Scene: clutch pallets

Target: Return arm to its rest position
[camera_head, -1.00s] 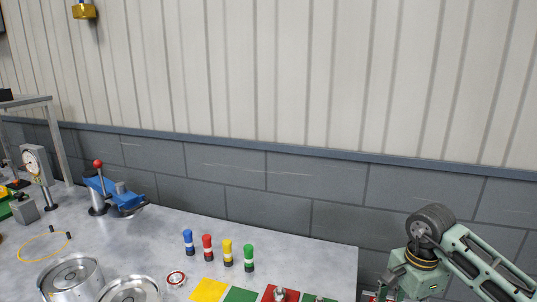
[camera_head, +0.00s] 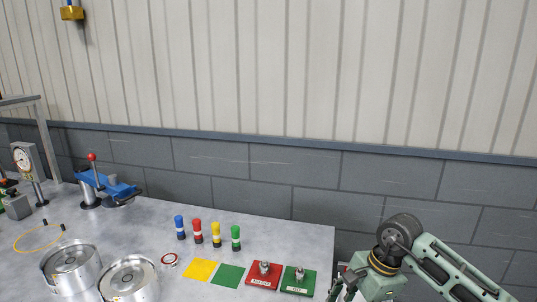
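My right arm comes in from the right edge, its green links and dark round joint in front of the grey wall. Its gripper (camera_head: 345,287) is only partly in view at the bottom edge, just right of the green pallet (camera_head: 298,282). Its fingers are too hidden and cut off to tell open from shut. The red pallet (camera_head: 264,283) lies left of the green one. Each pallet bears a small metal part. My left arm and gripper are out of view.
The grey table (camera_head: 290,236) ends just left of my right arm. Blue, red, yellow and green cylinders (camera_head: 216,233) stand near yellow and green squares (camera_head: 230,276). Metal drums (camera_head: 130,280), a blue lever press (camera_head: 118,190) and a dial gauge (camera_head: 23,159) are at left.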

